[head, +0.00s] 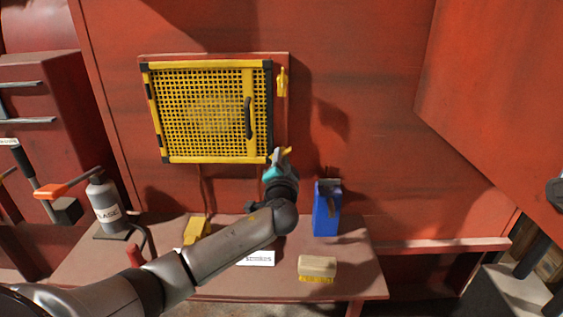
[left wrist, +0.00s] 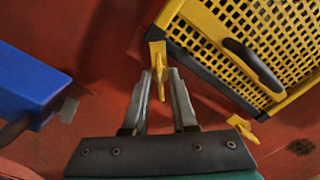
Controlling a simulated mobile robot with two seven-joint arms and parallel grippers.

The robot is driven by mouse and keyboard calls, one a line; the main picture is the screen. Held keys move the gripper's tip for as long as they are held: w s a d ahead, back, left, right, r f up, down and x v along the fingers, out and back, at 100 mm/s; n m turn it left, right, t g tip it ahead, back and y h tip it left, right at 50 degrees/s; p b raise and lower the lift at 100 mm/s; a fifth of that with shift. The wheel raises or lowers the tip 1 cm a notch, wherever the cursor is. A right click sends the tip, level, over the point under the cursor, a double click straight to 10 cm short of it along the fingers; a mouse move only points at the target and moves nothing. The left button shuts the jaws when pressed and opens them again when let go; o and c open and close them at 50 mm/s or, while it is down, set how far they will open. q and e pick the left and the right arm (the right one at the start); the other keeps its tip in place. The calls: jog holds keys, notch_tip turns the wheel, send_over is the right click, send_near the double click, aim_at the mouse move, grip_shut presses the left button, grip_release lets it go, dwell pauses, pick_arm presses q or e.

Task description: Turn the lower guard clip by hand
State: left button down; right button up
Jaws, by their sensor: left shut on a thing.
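The yellow mesh guard (head: 210,110) is mounted on the red wall, with a black handle (head: 248,118) near its right side. The lower guard clip (head: 287,151) is yellow and at the guard's lower right corner. My left gripper (head: 279,156) reaches up to it. In the left wrist view the lower clip (left wrist: 157,62) lies between the fingertips of my left gripper (left wrist: 161,80), which is shut on it. The upper guard clip (head: 282,80) stands upright beside the guard's right edge, and also shows in the left wrist view (left wrist: 243,127). My right gripper is not in view.
A red bench (head: 355,265) below the guard carries a blue box (head: 326,210), a brush (head: 317,268), a yellow object (head: 196,231) and a grey bottle (head: 104,205). The wall right of the guard is bare. A red panel (head: 500,90) juts out at right.

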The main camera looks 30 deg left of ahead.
pick_arm(q)
jog(key=n+b, duration=0.7)
jog(key=n, duration=0.3)
jog(key=shift+r+b, duration=0.2)
jog(key=shift+b, duration=0.15)
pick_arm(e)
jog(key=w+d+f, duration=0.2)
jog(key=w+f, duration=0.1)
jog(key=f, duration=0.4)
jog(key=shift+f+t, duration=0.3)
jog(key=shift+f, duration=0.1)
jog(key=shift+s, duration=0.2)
pick_arm(q)
jog(key=c, duration=1.1)
grip_release()
jog(key=shift+o, duration=0.6)
jog(key=shift+f, duration=0.1)
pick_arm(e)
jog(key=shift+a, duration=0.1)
